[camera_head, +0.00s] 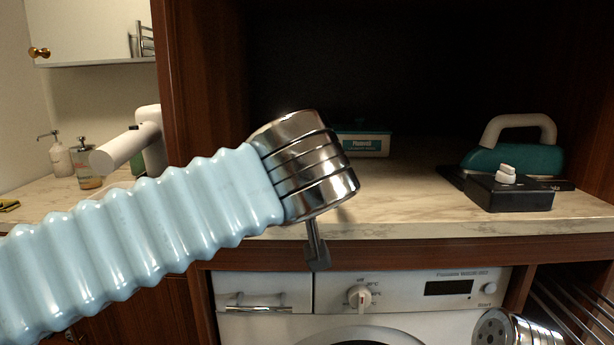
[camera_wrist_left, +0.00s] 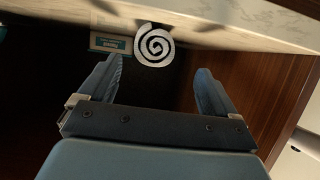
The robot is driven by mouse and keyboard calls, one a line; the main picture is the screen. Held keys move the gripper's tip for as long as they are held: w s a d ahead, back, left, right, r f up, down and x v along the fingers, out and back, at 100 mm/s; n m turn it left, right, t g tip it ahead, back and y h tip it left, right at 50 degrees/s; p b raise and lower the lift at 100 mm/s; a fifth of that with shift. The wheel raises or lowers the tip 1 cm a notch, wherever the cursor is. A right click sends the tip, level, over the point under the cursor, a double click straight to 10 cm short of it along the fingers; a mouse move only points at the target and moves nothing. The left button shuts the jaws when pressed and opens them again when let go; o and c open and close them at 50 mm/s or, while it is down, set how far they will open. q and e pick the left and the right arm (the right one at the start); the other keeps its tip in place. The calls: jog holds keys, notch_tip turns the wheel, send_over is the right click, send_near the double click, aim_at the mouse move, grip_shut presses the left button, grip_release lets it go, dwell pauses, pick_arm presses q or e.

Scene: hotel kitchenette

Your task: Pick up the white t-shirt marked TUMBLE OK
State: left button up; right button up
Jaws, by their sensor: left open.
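A white rolled-up cloth (camera_wrist_left: 154,45) shows its spiral end in the left wrist view, at the counter's surface. No TUMBLE OK mark can be read on it. In the head view I do not see it; my left arm covers part of the counter. My left gripper (camera_wrist_left: 158,66) is open and empty, with one finger to each side of the roll in the picture and the roll beyond the fingertips. In the head view, one dark finger (camera_head: 318,258) shows below the chrome wrist, in front of the counter edge. My right gripper does not show.
The marble counter (camera_head: 420,205) holds a teal-and-white box (camera_head: 364,143), a teal iron (camera_head: 515,158) and a black box (camera_head: 510,192) with a white item on top. A washing machine (camera_head: 410,292) stands below. Soap bottles (camera_head: 85,165) stand at far left; a dark wooden panel (camera_head: 205,80) rises nearby.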

pick_arm(q)
jog(key=x, duration=0.6)
jog(key=shift+w+d+f+b, duration=0.2)
jog(key=shift+d+f+b, duration=0.1)
jog(key=shift+d+b, duration=0.1)
jog(key=c, duration=1.2)
jog(key=shift+o, duration=0.2)
jog(key=shift+r, duration=0.1)
